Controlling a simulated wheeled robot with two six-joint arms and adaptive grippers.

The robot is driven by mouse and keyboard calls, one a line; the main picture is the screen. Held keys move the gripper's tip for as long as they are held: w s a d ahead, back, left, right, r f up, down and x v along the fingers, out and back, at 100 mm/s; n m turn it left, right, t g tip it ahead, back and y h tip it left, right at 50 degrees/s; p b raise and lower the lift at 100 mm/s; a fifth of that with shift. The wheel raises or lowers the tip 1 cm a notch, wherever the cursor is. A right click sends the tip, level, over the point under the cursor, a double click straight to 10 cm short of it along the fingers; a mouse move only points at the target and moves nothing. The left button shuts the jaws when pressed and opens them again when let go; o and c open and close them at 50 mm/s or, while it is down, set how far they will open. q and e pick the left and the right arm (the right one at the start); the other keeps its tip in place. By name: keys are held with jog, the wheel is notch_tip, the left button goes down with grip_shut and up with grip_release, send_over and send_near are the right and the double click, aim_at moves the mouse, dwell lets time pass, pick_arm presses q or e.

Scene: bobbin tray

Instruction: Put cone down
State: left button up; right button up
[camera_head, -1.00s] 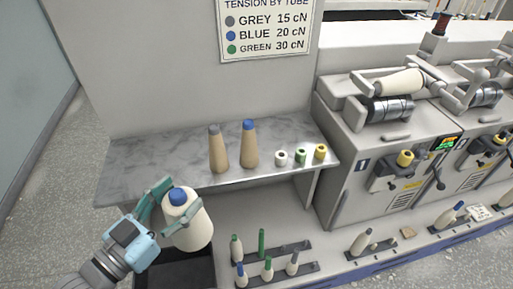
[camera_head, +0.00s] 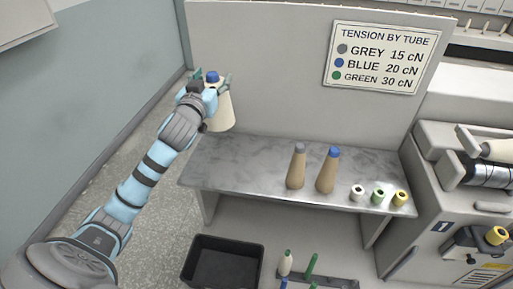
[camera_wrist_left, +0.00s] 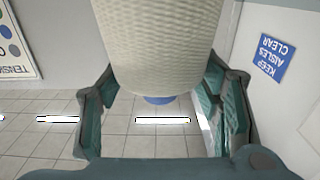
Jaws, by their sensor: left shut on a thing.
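The cone (camera_head: 220,112) is a cream wound yarn package with a blue tube tip. My left gripper (camera_head: 218,84) is shut on it near its top, at the back left end of the grey marbled table (camera_head: 243,160). The cone looks upright; I cannot tell whether its base touches the table. In the left wrist view the cone (camera_wrist_left: 160,45) fills the top middle between the green fingers of the left gripper (camera_wrist_left: 165,105), its blue tip showing below. My right gripper is not in view.
Two brown cones, one grey-tipped (camera_head: 297,166) and one blue-tipped (camera_head: 328,170), stand mid-table. Small white (camera_head: 357,193), green (camera_head: 379,196) and yellow (camera_head: 400,198) bobbins stand at the right. The table's left part is clear. A black bin (camera_head: 222,262) is on the floor; a wall stands behind.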

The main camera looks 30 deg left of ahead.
pick_arm(q)
notch_tip(320, 180, down, 20)
jog(key=b, duration=0.5)
jog(key=shift+d, duration=0.15)
jog(key=o, duration=1.9)
jog(key=shift+c, duration=0.2)
